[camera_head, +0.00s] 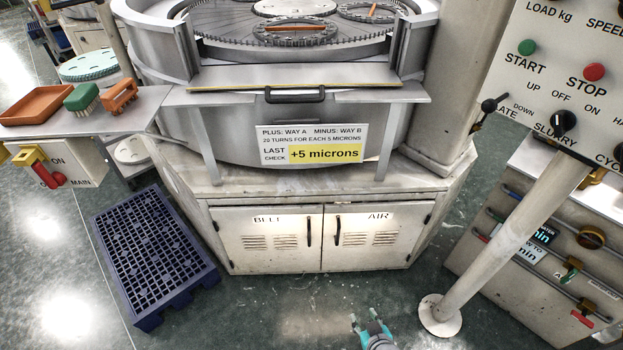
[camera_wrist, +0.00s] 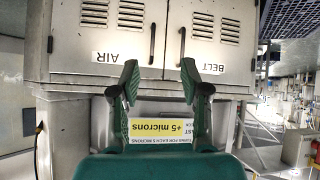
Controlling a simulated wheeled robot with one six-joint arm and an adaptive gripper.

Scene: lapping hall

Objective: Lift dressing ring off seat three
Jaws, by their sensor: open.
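A round grey lapping machine (camera_head: 230,105) stands ahead in the head view. A toothed ring with an orange bar across it (camera_head: 295,33) lies at the front of its dark plate. A similar ring with an orange bar (camera_head: 372,13) lies at the back right, partly cut off by the frame. No seat number is readable, so I cannot tell which is seat three. My gripper (camera_head: 371,322) is low in front of the machine's cabinet, well below the plate. It is open and empty, and its two green fingers (camera_wrist: 158,75) stand apart in the wrist view, which shows the cabinet upside down.
A blue pallet (camera_head: 150,250) lies on the floor at left. A side shelf (camera_head: 140,108) holds an orange tray (camera_head: 36,105) and brushes. A control panel (camera_head: 580,70) on a post (camera_head: 500,225) stands at right. A black-handled front guard (camera_head: 295,76) edges the machine.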

